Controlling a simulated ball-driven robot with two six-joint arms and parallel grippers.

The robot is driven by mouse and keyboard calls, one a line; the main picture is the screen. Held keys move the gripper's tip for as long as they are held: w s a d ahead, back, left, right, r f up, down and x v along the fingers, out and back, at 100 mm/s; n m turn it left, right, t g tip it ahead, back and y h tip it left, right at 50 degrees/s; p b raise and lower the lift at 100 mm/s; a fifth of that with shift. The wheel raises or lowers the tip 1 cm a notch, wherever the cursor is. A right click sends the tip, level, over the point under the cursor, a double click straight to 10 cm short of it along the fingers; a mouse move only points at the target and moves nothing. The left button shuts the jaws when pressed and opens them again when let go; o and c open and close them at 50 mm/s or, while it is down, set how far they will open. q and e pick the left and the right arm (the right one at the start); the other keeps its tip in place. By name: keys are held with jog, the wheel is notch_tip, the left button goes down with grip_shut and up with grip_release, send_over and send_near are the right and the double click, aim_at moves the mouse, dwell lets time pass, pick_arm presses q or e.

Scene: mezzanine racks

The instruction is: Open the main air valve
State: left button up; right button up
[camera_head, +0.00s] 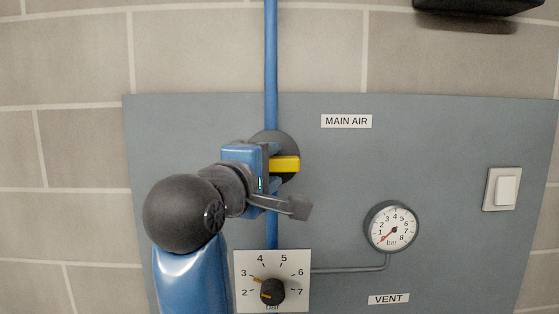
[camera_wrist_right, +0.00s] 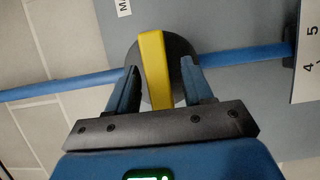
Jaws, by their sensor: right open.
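The main air valve has a yellow handle (camera_head: 287,164) on a round dark disc (camera_head: 289,143), mounted on the blue pipe below and left of the MAIN AIR label (camera_head: 346,121). The handle lies crosswise to the vertical pipe. In the right wrist view the yellow handle (camera_wrist_right: 154,62) stands between the fingers of my right gripper (camera_wrist_right: 160,75). The right gripper (camera_head: 276,166) is open around the handle, with visible gaps beside it. It hides part of the disc and pipe in the head view. My left gripper is not in view.
A pressure gauge (camera_head: 392,228) has its red needle near 0. Below the valve is a regulator plate (camera_head: 298,258) with a black knob (camera_head: 272,291). A white switch (camera_head: 502,189) is at the right of the grey panel (camera_head: 440,150). A VENT label (camera_head: 388,299) is below the gauge.

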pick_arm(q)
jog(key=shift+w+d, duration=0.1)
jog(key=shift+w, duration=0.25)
pick_arm(e)
jog(key=shift+w+d, duration=0.2)
jog(key=shift+w, duration=0.3)
jog(key=shift+s, duration=0.1)
grip_shut()
